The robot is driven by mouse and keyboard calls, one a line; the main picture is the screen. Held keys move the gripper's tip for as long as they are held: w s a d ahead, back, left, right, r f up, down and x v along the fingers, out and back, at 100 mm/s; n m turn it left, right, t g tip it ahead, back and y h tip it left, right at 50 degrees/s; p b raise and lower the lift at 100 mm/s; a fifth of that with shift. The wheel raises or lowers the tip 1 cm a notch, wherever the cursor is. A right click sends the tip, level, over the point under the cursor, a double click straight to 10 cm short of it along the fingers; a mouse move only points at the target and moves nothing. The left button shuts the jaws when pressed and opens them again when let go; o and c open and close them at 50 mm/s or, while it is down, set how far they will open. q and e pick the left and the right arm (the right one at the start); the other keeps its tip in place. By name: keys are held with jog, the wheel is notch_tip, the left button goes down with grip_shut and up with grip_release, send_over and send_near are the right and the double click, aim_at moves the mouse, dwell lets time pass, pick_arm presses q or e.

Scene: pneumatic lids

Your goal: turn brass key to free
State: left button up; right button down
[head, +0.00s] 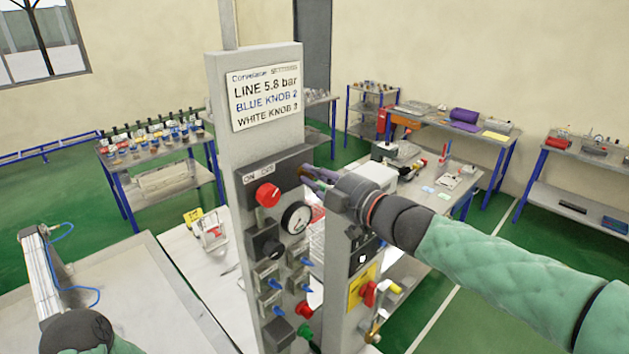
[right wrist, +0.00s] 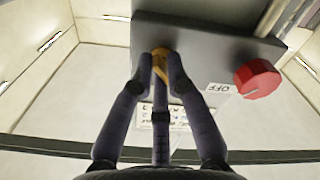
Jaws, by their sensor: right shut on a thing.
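The brass key (right wrist: 160,64) sits at the edge of a dark grey panel box in the right wrist view. My right gripper (right wrist: 160,72) is shut on it, with a finger on either side; the fingers hide part of the key. In the head view my right gripper (head: 308,178) reaches from the right to the upper right of the dark panel (head: 285,172). The key is mostly hidden there, and its exact angle is hard to tell. My left gripper does not show; only part of my left arm is at the lower left.
A red knob (head: 268,194) by an ON/OFF label and a gauge (head: 296,218) are close by on the panel. Blue-tipped valves (head: 305,262) lie below. A post with a yellow plate (head: 362,287) stands under my right arm. A sign (head: 265,96) is above.

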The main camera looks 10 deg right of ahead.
jog(key=shift+r+n, duration=0.15)
jog(key=shift+n, duration=0.35)
jog(key=c, duration=1.3)
grip_release()
jog(key=v, duration=1.2)
